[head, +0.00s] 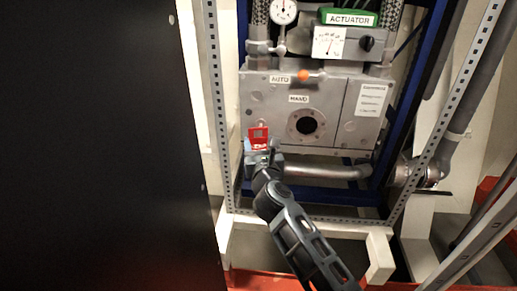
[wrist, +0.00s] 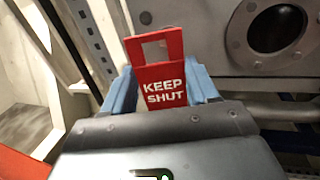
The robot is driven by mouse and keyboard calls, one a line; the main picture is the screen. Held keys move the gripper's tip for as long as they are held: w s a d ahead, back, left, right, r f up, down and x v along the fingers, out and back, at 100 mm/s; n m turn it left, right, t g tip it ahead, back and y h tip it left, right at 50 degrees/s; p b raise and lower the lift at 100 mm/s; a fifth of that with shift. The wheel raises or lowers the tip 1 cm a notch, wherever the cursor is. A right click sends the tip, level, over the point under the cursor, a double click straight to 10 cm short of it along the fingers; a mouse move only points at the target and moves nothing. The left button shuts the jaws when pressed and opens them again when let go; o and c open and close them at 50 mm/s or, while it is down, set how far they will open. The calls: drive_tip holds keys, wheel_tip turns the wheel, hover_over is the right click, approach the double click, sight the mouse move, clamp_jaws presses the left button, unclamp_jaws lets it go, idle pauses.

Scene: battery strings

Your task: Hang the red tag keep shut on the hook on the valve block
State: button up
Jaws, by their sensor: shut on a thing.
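The red tag (wrist: 163,82) reads KEEP SHUT and has a square window in its upper part. My gripper (wrist: 161,92) is shut on the tag's lower part, and the tag stands upright above the blue fingers. In the head view the red tag (head: 258,136) shows in front of the lower left of the grey valve block (head: 345,120), with my gripper (head: 259,149) just below it. I cannot tell whether the tag touches the block. The hook cannot be made out in either view.
The block carries AUTO and HAND labels, an orange knob (head: 303,76) and a round dark port (head: 306,125). A perforated upright (head: 216,100) stands close left of the tag. A pipe (head: 325,171) runs below the block. A large black panel (head: 100,150) fills the left.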

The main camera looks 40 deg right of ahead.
drive_tip(key=shift+w+d+f+b, duration=0.1)
drive_tip(key=shift+w+d+b, duration=0.1)
drive_tip(key=shift+w+d, duration=0.55)
drive_tip(key=shift+w+d+f+b, duration=0.1)
drive_tip(key=shift+w+d+b, duration=0.1)
drive_tip(key=shift+w+d, duration=0.55)
drive_tip(key=shift+w+d+f, duration=0.2)
drive_tip(key=shift+d+f, duration=0.15)
drive_tip(key=shift+d, duration=0.35)
drive_tip(key=shift+f, duration=0.1)
drive_tip(key=o, duration=1.1)
drive_tip(key=shift+p+v, duration=0.55)
drive_tip(key=shift+v, duration=3.35)
